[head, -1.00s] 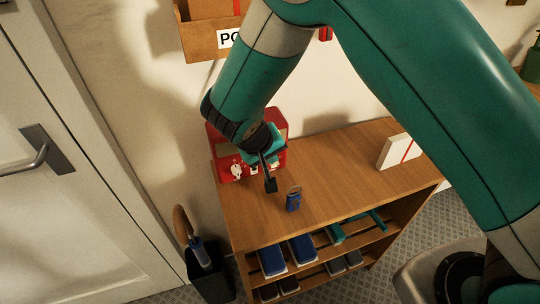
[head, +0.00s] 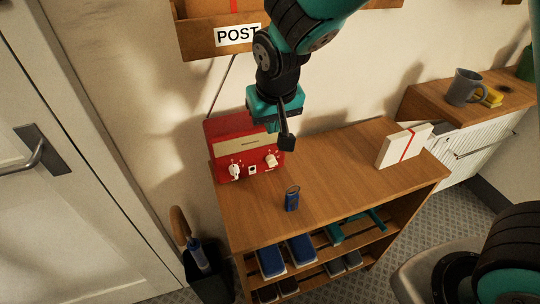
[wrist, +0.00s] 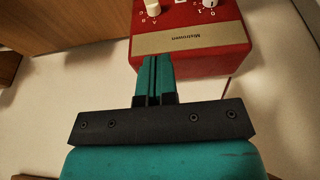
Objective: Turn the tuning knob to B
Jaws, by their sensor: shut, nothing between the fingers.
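The red radio (head: 226,134) stands at the back left of the shelf top, with a cream label strip. Its front has two pale knobs, one at left (head: 235,171) and the tuning knob (head: 271,160) at right. In the wrist view the radio (wrist: 218,58) is upside down, and the tuning knob (wrist: 152,8) with letters around it is cut by the top edge. Its exact pointing is too small to tell. My gripper (head: 271,126) is shut and empty, above and apart from the tuning knob. Its teal fingertips (wrist: 152,58) show before the radio's top.
A white box with red ribbon (head: 400,147) is at right. A wooden POST box (head: 195,42) hangs above. The shelf top's middle is clear.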

